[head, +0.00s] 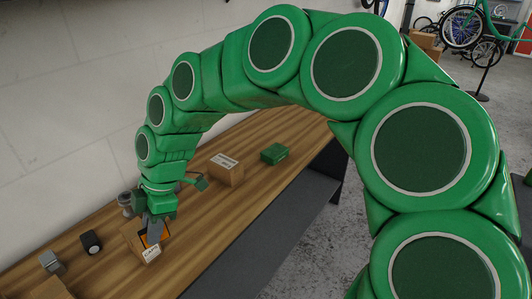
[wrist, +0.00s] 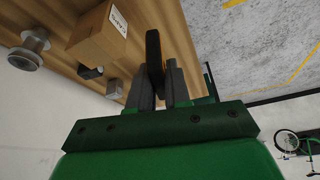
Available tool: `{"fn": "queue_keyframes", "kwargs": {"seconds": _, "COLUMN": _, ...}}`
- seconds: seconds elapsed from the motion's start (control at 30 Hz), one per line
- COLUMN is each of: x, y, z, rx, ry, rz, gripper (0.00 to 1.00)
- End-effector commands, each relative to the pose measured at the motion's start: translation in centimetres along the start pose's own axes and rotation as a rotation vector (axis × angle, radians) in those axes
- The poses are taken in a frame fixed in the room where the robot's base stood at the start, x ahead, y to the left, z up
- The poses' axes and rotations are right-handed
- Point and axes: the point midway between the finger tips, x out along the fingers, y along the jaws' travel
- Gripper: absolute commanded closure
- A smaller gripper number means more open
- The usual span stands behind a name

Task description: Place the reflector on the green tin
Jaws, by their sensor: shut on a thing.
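My gripper (head: 154,229) is low over the left part of the wooden bench in the head view. It is shut on the reflector, a dark, flat piece with an orange patch (head: 166,232). In the wrist view the reflector (wrist: 154,50) is a dark upright slab between the two grey fingers (wrist: 158,88). Whether it touches the bench I cannot tell. The green tin (head: 274,153), a small green block shape, stands on the bench farther back and to the right, apart from my gripper. I cannot pick it out in the wrist view.
A labelled cardboard box (head: 134,238) is right beside my gripper. Another box (head: 226,171) stands between my gripper and the green tin. A grey metal hub (head: 125,202), a black item (head: 91,242) and a grey item (head: 51,262) are at left. The bench (head: 210,235) has bare wood in front.

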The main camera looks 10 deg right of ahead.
Motion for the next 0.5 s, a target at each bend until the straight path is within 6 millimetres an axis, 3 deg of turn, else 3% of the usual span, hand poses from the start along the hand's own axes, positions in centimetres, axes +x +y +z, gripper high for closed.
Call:
{"fn": "queue_keyframes", "kwargs": {"seconds": 0.2, "x": -3.4, "y": 5.3, "z": 6.8, "rx": 0.242, "ry": -0.004, "rz": 0.098, "gripper": 1.0}}
{"fn": "queue_keyframes", "kwargs": {"seconds": 0.5, "x": -8.4, "y": 9.9, "z": 17.2, "rx": 0.558, "ry": -0.005, "rz": 0.225, "gripper": 1.0}}
